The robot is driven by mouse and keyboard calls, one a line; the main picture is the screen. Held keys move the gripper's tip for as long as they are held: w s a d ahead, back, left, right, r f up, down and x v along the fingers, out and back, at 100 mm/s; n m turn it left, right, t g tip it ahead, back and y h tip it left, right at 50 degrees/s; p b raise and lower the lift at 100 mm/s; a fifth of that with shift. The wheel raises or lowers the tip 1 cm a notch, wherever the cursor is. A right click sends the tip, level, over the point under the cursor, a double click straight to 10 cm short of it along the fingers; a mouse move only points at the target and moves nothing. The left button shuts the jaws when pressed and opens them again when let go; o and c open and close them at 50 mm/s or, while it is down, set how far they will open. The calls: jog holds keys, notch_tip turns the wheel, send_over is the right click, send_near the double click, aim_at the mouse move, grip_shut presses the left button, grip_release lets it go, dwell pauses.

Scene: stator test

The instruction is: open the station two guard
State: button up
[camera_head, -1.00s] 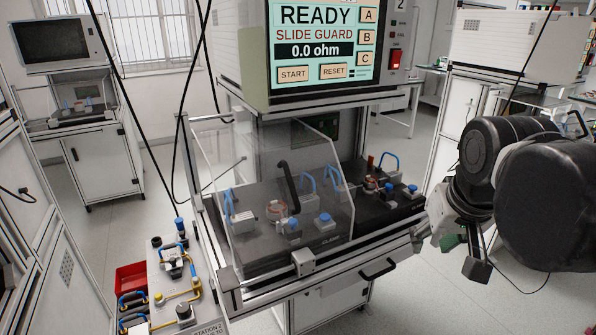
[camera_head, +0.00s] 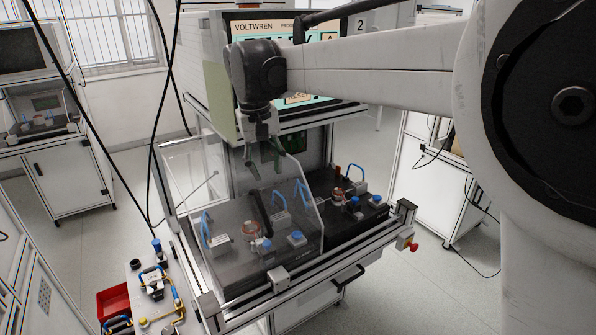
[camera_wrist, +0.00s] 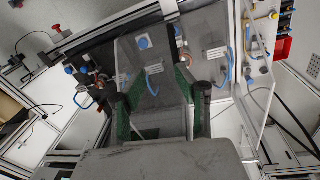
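The station two guard is a clear box-like cover (camera_head: 300,215) over the left part of the station deck, with a dark curved handle (camera_head: 262,215) on its front. The right part of the deck is uncovered. My gripper (camera_head: 268,168) hangs pointing down above the guard, near the upper end of the handle; I cannot tell the exact gap. In the wrist view my gripper (camera_wrist: 158,97) has its two green-padded fingers spread wide apart with nothing clearly held between them. The clear guard panel (camera_wrist: 260,105) also shows in the wrist view.
Under the guard is a fixture with a copper-coloured stator (camera_head: 251,228); another stator (camera_head: 338,195) sits uncovered at right. A red bin (camera_head: 114,301) and lead tray stand at lower left. A red knob (camera_head: 413,247) juts out at right.

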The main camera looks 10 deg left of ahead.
aim_at(261, 206)
jog(key=f, duration=0.4)
jog(key=w+a+f+p, duration=0.1)
jog(key=f, duration=0.4)
jog(key=a+f+p, duration=0.1)
jog(key=f, duration=0.3)
jog(key=shift+w+a+f, duration=0.15)
jog(key=shift+w+f, duration=0.1)
jog(key=shift+f, duration=0.15)
grip_shut()
